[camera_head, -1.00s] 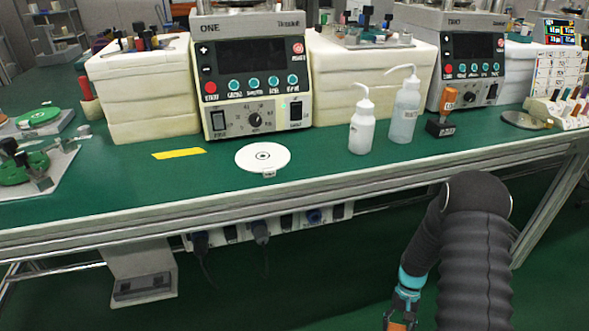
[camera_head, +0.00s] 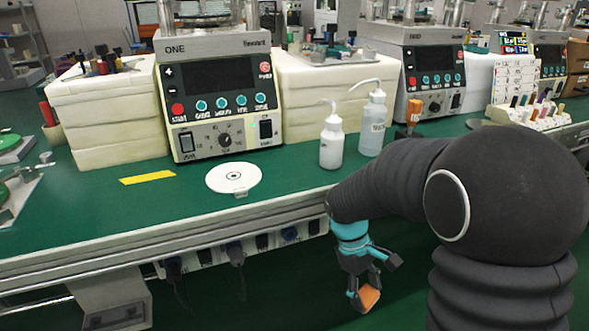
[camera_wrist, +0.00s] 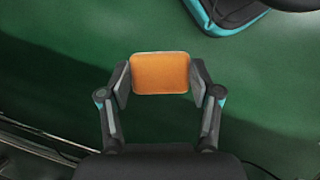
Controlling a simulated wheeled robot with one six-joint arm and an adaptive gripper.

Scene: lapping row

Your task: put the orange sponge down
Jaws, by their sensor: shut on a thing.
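The orange sponge (camera_head: 369,296) is held in my gripper (camera_head: 366,287), which hangs in front of the bench and lower than its top. In the wrist view the sponge (camera_wrist: 160,73) is a flat orange block with rounded corners. It sits between the two fingertips of my gripper (camera_wrist: 159,80), with a pad on each side. Green floor shows behind it, and nothing is seen under the sponge to bear it.
The green bench top (camera_head: 290,190) has free room at its front edge. A white disc (camera_head: 234,177), a yellow strip (camera_head: 148,178) and two wash bottles (camera_head: 332,145) stand or lie there. Machine ONE (camera_head: 215,95) is behind. Sockets and cables (camera_head: 235,253) are under the edge.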

